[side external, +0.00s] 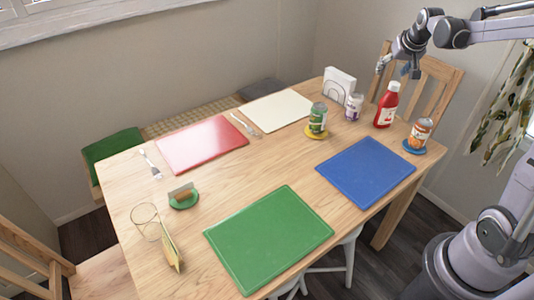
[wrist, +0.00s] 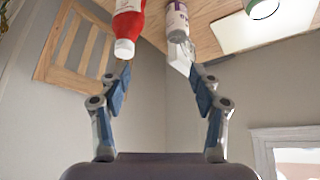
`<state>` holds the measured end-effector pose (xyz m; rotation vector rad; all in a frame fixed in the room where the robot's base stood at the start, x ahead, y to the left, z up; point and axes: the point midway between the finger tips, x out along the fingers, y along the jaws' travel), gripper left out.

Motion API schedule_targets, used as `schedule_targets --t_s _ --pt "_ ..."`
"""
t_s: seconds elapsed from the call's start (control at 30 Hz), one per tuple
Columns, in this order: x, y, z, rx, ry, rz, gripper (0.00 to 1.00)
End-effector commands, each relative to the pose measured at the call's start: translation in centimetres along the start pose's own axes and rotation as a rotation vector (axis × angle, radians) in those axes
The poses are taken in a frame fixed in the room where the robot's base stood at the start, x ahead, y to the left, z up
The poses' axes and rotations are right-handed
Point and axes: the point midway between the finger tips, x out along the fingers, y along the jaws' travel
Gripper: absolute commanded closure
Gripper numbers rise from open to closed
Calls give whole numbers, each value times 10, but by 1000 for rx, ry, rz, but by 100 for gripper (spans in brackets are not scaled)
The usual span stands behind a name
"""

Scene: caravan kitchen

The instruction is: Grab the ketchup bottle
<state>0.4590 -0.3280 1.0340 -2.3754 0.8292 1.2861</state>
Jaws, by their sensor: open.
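The ketchup bottle (side external: 387,104) is red with a white cap and a pale label. It stands upright near the far right edge of the wooden table, and it also shows in the wrist view (wrist: 128,24) at the top, left of centre. My gripper (side external: 398,70) is above and behind the bottle in the side view, apart from it. In the wrist view my gripper (wrist: 160,78) has its two fingers spread with nothing between them. The bottle's cap is close to the left finger in that picture; I cannot tell the distance.
A white-and-purple jar (side external: 354,107) and a napkin holder (side external: 339,86) stand left of the bottle. An orange-labelled can (side external: 419,134) on a blue coaster is to its right. A green can (side external: 317,118) stands further left. A wooden chair (side external: 440,85) is behind.

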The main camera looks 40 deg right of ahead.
Motion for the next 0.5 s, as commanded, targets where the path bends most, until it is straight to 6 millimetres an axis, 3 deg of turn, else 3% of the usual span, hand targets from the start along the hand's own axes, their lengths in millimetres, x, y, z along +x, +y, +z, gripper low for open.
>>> schedule_targets --t_s 0.1,0.2,0.5 --pt "26 34 -15 55 -4 36 36" --pt "38 52 -21 82 -6 53 36" --pt "67 63 -24 96 -8 63 36"
